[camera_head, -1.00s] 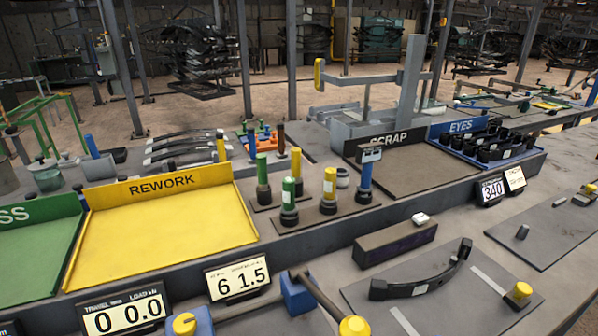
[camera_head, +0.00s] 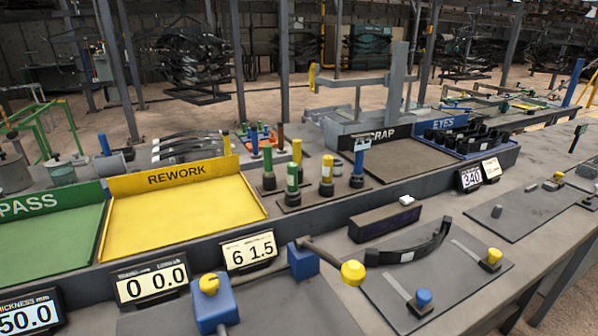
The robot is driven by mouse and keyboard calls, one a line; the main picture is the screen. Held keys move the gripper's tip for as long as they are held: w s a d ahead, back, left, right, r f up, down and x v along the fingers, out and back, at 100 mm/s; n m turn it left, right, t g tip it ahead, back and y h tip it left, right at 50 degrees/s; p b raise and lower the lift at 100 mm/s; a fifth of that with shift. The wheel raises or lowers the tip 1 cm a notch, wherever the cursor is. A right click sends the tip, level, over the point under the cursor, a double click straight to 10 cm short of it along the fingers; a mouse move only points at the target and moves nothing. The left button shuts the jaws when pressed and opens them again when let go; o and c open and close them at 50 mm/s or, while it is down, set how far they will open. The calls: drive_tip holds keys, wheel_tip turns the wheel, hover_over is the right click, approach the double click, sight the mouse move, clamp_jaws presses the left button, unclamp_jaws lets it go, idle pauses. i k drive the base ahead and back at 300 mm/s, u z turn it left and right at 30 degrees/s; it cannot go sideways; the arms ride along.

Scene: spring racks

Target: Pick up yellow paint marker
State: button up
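Two upright yellow markers stand among the group on the raised bench in the middle of the head view. The nearer yellow marker (camera_head: 327,173) has a dark base and a pale band. The other yellow marker (camera_head: 296,153) stands behind it to the left, partly hidden low down by a green marker (camera_head: 292,180). A second green marker (camera_head: 268,164) stands to the left, and a blue marker (camera_head: 358,168) to the right. I cannot tell which yellow one is the paint marker. My gripper is not in view.
The yellow REWORK tray (camera_head: 180,222) lies left of the markers, beside the green PASS tray (camera_head: 50,240). The SCRAP tray (camera_head: 400,166) is to the right. A dark block (camera_head: 385,222) and a curved black spring (camera_head: 408,248) lie in front on the lower bench.

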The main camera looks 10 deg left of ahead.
sight(297, 143)
drive_tip(key=u, duration=0.25)
drive_tip(key=k, duration=0.1)
drive_tip(key=u, duration=2.3)
drive_tip(key=k, duration=1.35)
drive_tip(key=z, duration=1.3)
drive_tip(key=i, duration=1)
drive_tip(key=u, duration=0.05)
